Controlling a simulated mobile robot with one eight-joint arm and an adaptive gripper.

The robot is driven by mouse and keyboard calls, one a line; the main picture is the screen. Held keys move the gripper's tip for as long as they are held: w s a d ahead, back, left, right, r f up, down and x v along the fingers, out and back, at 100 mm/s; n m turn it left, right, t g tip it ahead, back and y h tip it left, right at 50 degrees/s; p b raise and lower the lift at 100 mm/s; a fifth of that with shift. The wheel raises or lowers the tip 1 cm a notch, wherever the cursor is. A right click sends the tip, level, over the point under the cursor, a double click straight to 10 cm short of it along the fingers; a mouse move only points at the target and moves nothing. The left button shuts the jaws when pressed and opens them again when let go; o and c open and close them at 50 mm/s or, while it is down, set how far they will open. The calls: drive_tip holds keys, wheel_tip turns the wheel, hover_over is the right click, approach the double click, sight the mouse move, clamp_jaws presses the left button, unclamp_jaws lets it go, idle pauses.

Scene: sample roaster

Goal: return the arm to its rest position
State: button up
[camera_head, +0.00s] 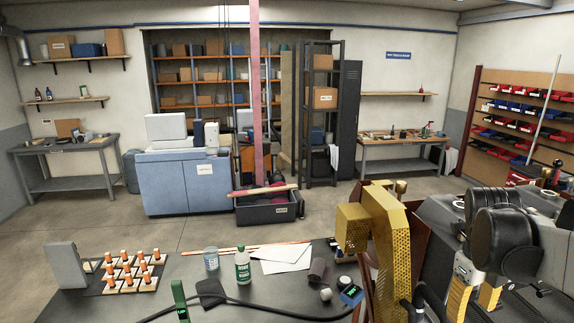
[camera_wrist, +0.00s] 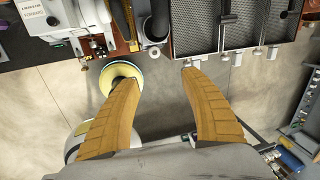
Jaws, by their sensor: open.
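My gripper (camera_head: 472,302) is at the lower right in the head view, beside dark machinery, with its yellow fingers pointing down. In the wrist view my gripper (camera_wrist: 163,76) has its two tan fingers spread wide, with nothing between them but floor further below. Dark arm links of mine show above the fingers in the head view. What lies directly under the fingertips is hidden in the head view.
Perforated dark trays (camera_wrist: 195,38) lie ahead of the fingertips, and a round pale disc (camera_wrist: 121,77) shows by the left finger. A gold perforated part (camera_head: 392,245) stands left of my gripper. The dark bench holds a green-labelled bottle (camera_head: 243,267) and orange-topped pieces (camera_head: 127,278).

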drive_tip(key=s+a+f+n+t+y+b, duration=0.1)
drive_tip(key=s+a+f+n+t+b, duration=0.1)
drive_tip(key=a+f+n+b, duration=0.9)
drive_tip(key=s+a+f+n+t+y+b, duration=0.1)
drive_tip(key=a+f+n+t+b, duration=0.3)
drive_tip(key=a+f+n+b, duration=0.7)
drive_tip(key=shift+s+a+f+n+t+b, duration=0.35)
drive_tip(key=shift+s+a+f+n, duration=0.35)
drive_tip(key=shift+n, duration=5.4)
drive_tip(key=shift+s+d+f, duration=0.1)
drive_tip(key=shift+d, duration=0.05)
